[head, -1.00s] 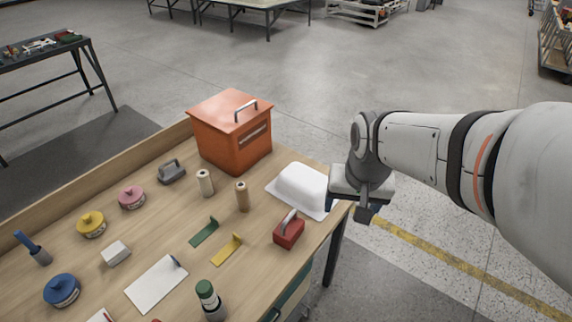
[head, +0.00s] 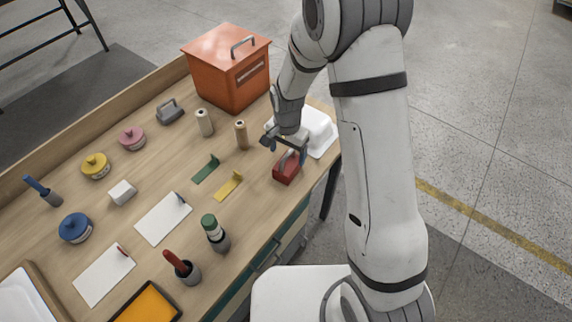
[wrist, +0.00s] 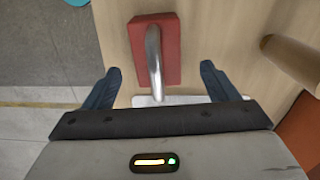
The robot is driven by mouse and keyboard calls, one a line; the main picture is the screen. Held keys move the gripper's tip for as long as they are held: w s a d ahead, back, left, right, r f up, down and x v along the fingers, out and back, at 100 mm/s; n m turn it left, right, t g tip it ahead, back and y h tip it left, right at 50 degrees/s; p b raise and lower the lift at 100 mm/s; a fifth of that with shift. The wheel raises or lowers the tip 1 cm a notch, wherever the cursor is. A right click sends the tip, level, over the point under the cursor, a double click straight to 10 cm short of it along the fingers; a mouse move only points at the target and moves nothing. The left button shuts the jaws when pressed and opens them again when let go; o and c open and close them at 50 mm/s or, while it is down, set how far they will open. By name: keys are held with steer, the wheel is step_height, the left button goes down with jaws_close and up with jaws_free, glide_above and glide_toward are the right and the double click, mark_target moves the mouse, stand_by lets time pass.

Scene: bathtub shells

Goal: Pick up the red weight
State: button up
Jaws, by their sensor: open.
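The red weight (head: 286,169) is a red block with a grey metal handle, lying near the right edge of the wooden table. My gripper (head: 284,148) is right above it in the head view, pointing down. In the wrist view the red weight (wrist: 168,62) lies ahead, between the lines of the two fingers. My gripper (wrist: 160,80) is open there, one blue-grey finger to each side of the handle. The fingers do not appear to touch the handle. In the head view the gripper partly covers the weight's handle.
A white bathtub shell (head: 318,130) lies just behind the weight, partly hidden by my arm. An orange box (head: 222,80) stands at the back. A tan cylinder (head: 241,134) and a yellow bracket (head: 228,187) are to the left. The table's right edge is close.

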mark_target(287, 162)
steer(key=shift+s+f+p, duration=0.15)
steer(key=shift+f+p, duration=0.75)
steer(key=shift+f, duration=2)
steer(key=shift+c, duration=0.4)
steer(key=c, duration=1.7)
steer(key=shift+r, duration=0.1)
jaws_close()
